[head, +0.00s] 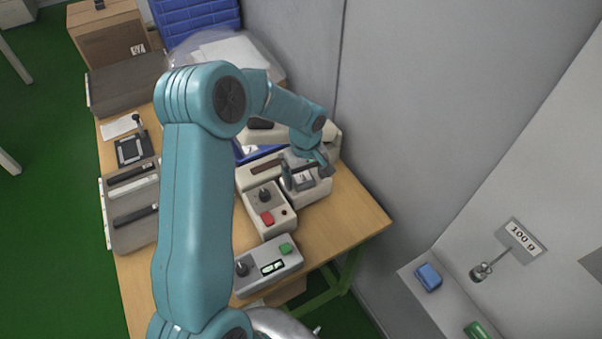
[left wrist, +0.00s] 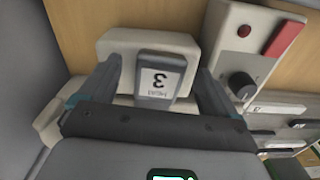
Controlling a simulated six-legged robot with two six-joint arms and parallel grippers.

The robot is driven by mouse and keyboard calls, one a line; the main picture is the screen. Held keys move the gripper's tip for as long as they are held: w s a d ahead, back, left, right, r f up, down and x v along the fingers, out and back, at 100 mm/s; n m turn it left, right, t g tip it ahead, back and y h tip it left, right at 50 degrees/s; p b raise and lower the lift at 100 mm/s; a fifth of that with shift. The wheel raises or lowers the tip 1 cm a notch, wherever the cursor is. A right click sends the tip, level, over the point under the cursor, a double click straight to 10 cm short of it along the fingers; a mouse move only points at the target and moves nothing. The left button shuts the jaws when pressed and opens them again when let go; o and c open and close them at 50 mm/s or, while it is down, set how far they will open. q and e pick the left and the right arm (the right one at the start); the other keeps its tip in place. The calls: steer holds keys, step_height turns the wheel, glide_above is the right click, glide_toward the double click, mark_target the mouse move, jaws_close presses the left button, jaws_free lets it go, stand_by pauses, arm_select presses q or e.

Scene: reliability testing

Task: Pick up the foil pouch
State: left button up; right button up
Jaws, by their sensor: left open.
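A small grey piece with a white label marked 3 (left wrist: 162,82) lies on a beige block (left wrist: 118,42) in the left wrist view. It may be the foil pouch, but I cannot tell for sure. Its label also shows small in the head view (head: 304,178). My left gripper (head: 306,176) is open over the beige block at the table's right side. In the left wrist view its two fingers stand on either side of the labelled piece, with gaps visible. My right gripper is not in view.
A beige control box (head: 265,210) with a red button and black knob stands close beside the block. A grey box (head: 268,269) with a green button is nearer. Grey trays (head: 120,225) lie left on the wooden table (head: 345,222). A grey wall rises behind.

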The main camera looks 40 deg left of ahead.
arm_select(q)
steer(key=shift+s+f, duration=0.1)
steer(key=shift+f, duration=0.5)
steer(key=shift+r, duration=0.1)
steer(key=c, duration=1.2)
